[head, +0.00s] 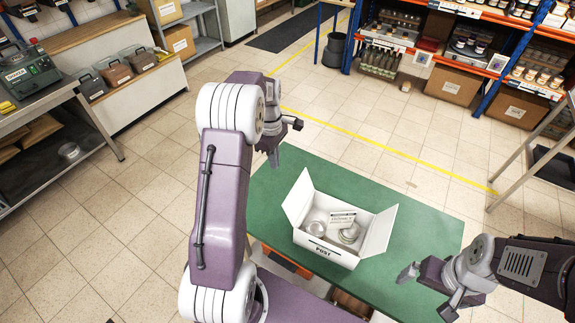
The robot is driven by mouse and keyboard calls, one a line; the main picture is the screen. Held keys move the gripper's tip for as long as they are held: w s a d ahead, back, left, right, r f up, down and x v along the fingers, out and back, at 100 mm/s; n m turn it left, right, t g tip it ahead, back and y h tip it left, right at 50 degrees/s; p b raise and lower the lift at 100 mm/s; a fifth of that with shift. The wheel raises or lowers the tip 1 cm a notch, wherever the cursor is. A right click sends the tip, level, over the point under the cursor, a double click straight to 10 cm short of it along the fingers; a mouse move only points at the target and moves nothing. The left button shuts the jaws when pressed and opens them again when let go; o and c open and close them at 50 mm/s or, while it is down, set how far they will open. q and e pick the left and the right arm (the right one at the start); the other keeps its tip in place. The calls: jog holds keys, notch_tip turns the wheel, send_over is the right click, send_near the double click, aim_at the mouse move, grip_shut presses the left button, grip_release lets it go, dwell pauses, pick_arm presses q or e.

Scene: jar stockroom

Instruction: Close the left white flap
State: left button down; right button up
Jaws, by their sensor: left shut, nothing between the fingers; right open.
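A white box marked POST (322,250) stands open on the green table. Its left white flap (298,198) stands up and leans outward. Its right flap (378,232) also stands up, splayed to the right. Inside are a glass jar (316,228), a second round jar-like item (350,233) and a printed card (343,216). My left gripper (273,160) is shut and empty, above and behind the left flap, apart from it; my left arm hides part of the table. My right gripper (427,292) is open and empty, right of the box near the front.
The green table top (430,230) is clear around the box. Shelving with jars and cartons (452,84) stands at the back right. A grey bin (334,49) stands on the floor behind. A bench with a green machine (28,70) is at the left.

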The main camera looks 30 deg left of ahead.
pick_arm(q)
jog(key=s+d+f+p, duration=0.1)
jog(key=d+f+p, duration=0.1)
jog(key=d+f, duration=0.3)
jog(key=shift+d+f, duration=0.15)
jog(key=shift+f, duration=1.1)
pick_arm(e)
jog(key=shift+s+d+r, duration=0.2)
jog(key=shift+d+r, duration=0.15)
jog(key=shift+r, duration=0.4)
jog(key=shift+s+d+r, duration=0.2)
jog(key=shift+d+r, duration=0.15)
jog(key=shift+r, duration=0.35)
pick_arm(q)
jog(key=shift+w, duration=0.1)
